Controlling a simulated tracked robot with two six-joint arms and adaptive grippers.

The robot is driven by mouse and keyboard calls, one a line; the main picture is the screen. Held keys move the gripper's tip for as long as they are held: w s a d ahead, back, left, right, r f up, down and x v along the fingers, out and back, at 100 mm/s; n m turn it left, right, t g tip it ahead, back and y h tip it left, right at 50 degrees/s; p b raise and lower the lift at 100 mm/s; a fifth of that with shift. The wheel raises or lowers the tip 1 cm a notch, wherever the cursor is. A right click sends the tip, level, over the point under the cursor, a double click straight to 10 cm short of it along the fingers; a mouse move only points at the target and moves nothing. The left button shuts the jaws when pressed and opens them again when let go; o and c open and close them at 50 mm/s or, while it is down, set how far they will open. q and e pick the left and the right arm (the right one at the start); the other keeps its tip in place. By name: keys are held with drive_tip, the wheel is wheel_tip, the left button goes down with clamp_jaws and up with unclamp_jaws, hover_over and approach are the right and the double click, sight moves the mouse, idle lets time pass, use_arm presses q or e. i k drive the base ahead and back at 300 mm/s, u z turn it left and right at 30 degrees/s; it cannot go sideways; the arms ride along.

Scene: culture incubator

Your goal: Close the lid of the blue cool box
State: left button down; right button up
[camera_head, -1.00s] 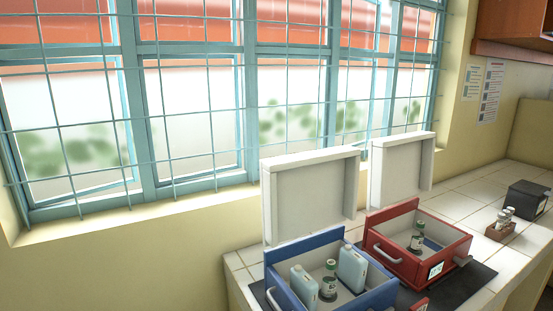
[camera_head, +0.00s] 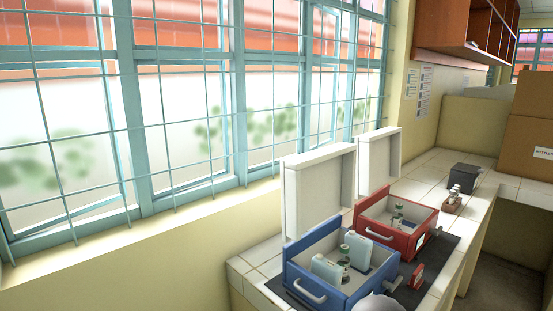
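The blue cool box (camera_head: 312,279) stands at the near end of the tiled counter, at lower centre-right. Its white lid (camera_head: 318,192) is open and stands upright at the back, on the window side. Inside are two pale blue bottles (camera_head: 357,247) and a small green-and-white vial (camera_head: 345,270). A silver handle (camera_head: 308,291) is on its near side. Neither of my grippers can be made out. A rounded grey shape at the bottom edge partly covers the box's near right corner.
A red cool box (camera_head: 410,240) with its lid (camera_head: 379,165) open stands just behind, on the same dark mat (camera_head: 441,246). A small red item (camera_head: 416,276) lies beside the blue box. A black box (camera_head: 462,178) and small vials in a holder (camera_head: 453,199) are further back. Cardboard boxes (camera_head: 520,140) stand at right.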

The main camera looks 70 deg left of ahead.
sight(316, 185)
drive_tip(key=z, duration=1.6)
drive_tip(key=i, duration=0.1)
drive_tip(key=u, duration=3.05)
drive_tip(key=k, duration=0.35)
drive_tip(key=u, duration=0.05)
drive_tip(key=i, duration=0.55)
drive_tip(key=z, duration=0.2)
drive_tip(key=k, duration=0.5)
